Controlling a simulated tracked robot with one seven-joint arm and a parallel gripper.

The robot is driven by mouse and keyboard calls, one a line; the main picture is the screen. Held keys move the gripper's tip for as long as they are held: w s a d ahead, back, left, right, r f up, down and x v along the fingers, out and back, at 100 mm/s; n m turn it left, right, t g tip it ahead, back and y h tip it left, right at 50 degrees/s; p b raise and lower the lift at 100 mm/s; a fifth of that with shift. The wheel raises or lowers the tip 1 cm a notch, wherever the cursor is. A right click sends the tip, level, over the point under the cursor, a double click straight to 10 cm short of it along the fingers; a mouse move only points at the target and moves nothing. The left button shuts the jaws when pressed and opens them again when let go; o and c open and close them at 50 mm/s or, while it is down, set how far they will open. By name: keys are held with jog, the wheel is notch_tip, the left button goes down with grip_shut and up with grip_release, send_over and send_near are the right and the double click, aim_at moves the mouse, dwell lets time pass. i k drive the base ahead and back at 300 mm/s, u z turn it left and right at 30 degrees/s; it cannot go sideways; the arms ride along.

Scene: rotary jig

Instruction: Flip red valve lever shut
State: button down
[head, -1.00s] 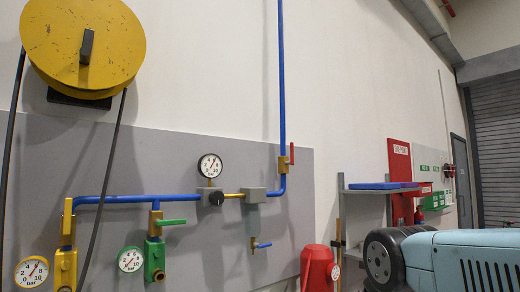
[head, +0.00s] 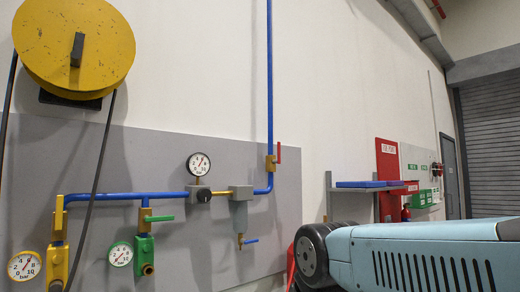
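The red valve lever (head: 278,153) stands upright on the right side of a brass valve body (head: 270,163). It runs parallel to the vertical blue pipe (head: 269,75) that the valve sits on. Below the valve the pipe bends left to a grey box-shaped unit (head: 241,192). My light-blue arm reaches in from the lower right, below and to the right of the lever, and is clear of it in the picture. My gripper is outside the view, so its opening and what it holds cannot be seen.
Left on the grey panel are a yellow valve (head: 57,262), a green-handled valve (head: 145,250) and gauges (head: 199,164). A yellow hose reel (head: 75,45) hangs above. A shelf with blue trays (head: 362,184) projects at right. The wall around the red lever is clear.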

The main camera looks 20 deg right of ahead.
aim_at(278, 161)
jog(key=u, duration=0.05)
jog(key=i, duration=1)
jog(key=z, duration=0.1)
